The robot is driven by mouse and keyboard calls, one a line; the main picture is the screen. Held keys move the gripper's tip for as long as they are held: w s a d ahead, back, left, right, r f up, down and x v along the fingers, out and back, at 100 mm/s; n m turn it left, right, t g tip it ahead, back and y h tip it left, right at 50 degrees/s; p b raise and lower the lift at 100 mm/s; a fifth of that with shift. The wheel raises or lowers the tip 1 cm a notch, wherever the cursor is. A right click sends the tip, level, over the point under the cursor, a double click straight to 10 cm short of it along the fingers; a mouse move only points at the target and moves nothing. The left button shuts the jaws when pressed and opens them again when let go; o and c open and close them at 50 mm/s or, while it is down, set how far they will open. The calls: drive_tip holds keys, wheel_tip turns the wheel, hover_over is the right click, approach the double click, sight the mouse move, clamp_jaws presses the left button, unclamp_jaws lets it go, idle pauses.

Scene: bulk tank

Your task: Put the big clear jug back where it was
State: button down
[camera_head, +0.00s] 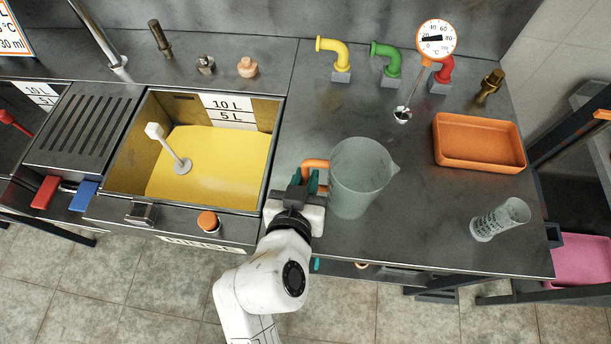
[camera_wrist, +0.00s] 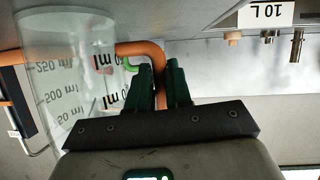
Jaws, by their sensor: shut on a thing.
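The big clear jug (camera_head: 361,172) stands upright at the front middle of the steel counter, with an orange handle on its left side and its spout to the right. I cannot tell whether its base touches the counter. My gripper (camera_head: 302,181) is at the jug's left, shut on the orange handle. The jug looks empty.
A tank of yellow liquid (camera_head: 231,192) is left of the jug. A thermometer (camera_head: 437,38) and coloured taps (camera_head: 386,62) stand behind. An orange tray (camera_head: 442,148) and a small clear beaker (camera_head: 498,219) are to the right. Counter between jug and beaker is clear.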

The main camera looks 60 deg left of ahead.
drive_tip(key=c, duration=1)
unclamp_jaws()
drive_tip(key=shift+c, duration=0.2)
drive_tip(key=v, duration=1.2)
drive_tip(key=shift+b, duration=0.3)
drive_tip(key=w+d+f+m+g+h, duration=0.1)
drive_tip(key=w+d+f+m+h, duration=0.4)
drive_tip(key=d, duration=0.7)
drive_tip(key=w+d+f+m+g+h, duration=0.1)
drive_tip(key=w+d+f+h, duration=0.45)
drive_tip(key=d, duration=0.75)
drive_tip(key=s+d+f+m+g, duration=0.2)
drive_tip(key=s+d+f+g, duration=0.1)
drive_tip(key=d, duration=0.6)
drive_tip(key=s+d+f+m+g, duration=0.2)
drive_tip(key=s+d, duration=0.4)
drive_tip(key=d, duration=0.3)
drive_tip(key=shift+d+f+g+y, duration=0.2)
drive_tip(key=shift+f+g+y, duration=0.25)
drive_tip(key=shift+f+g, duration=0.45)
